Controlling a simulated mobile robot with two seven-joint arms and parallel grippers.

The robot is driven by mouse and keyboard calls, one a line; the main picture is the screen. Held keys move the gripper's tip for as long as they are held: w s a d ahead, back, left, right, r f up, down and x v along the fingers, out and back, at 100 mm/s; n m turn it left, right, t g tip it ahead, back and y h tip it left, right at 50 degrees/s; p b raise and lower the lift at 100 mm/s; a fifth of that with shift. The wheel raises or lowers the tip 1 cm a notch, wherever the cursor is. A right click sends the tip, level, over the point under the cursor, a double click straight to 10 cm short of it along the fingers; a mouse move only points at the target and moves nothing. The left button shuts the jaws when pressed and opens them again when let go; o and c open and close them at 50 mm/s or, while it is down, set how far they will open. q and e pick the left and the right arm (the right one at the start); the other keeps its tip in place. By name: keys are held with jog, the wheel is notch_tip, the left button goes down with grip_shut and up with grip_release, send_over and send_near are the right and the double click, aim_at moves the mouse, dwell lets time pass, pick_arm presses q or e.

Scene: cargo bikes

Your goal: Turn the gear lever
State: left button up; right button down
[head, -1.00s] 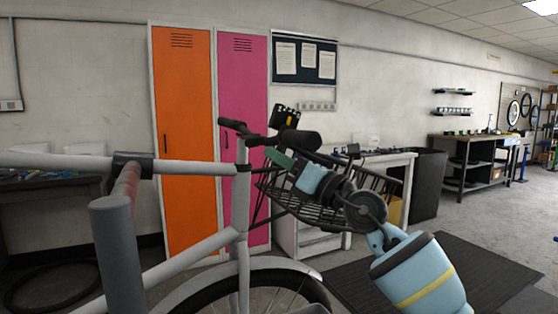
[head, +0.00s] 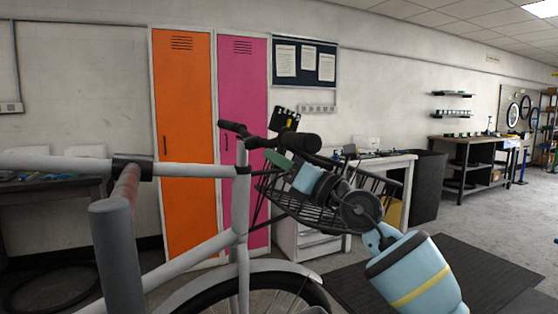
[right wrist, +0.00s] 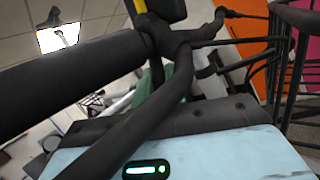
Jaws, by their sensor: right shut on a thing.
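The grey bike's handlebar, with a black grip (head: 300,141), stands at mid-picture in the head view. The grip also shows large at the left of the right wrist view (right wrist: 70,85). My right gripper (head: 278,157), with green fingers, reaches in from the right just under the handlebar. It is shut on a small part there, which I take to be the gear lever; fingers and bar mostly hide it. In the right wrist view a dark lever (right wrist: 150,118) crosses in front of the green fingers. My left gripper is not in view.
A black wire basket (head: 290,208) lies close under my right gripper. The bike frame (head: 200,251) fills the left foreground. Orange (head: 184,130) and pink (head: 243,90) lockers stand behind. A dark mat (head: 480,270) and open floor lie at the right.

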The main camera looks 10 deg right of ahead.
jog(key=shift+a+r+m+t+h+p, duration=0.2)
jog(key=shift+m+t+h+p, duration=0.15)
jog(key=shift+p, duration=0.6)
jog(key=shift+s+a+r+m+t+h+p, duration=0.1)
jog(key=shift+a+r+m+t+h+p, duration=0.15)
jog(key=shift+m+t+h+p, duration=0.75)
jog(key=shift+s+a+r+m+t+h+p, duration=0.15)
jog(key=shift+a+m+t+p, duration=0.3)
jog(key=shift+m+p, duration=1.15)
jog(key=shift+a+r+m+t+h+p, duration=0.25)
jog(key=shift+m+t+h+p, duration=0.35)
jog(key=shift+m+p, duration=0.7)
jog(key=shift+m, duration=0.45)
jog(key=c, duration=1.5)
grip_release()
jog(key=shift+f, duration=0.1)
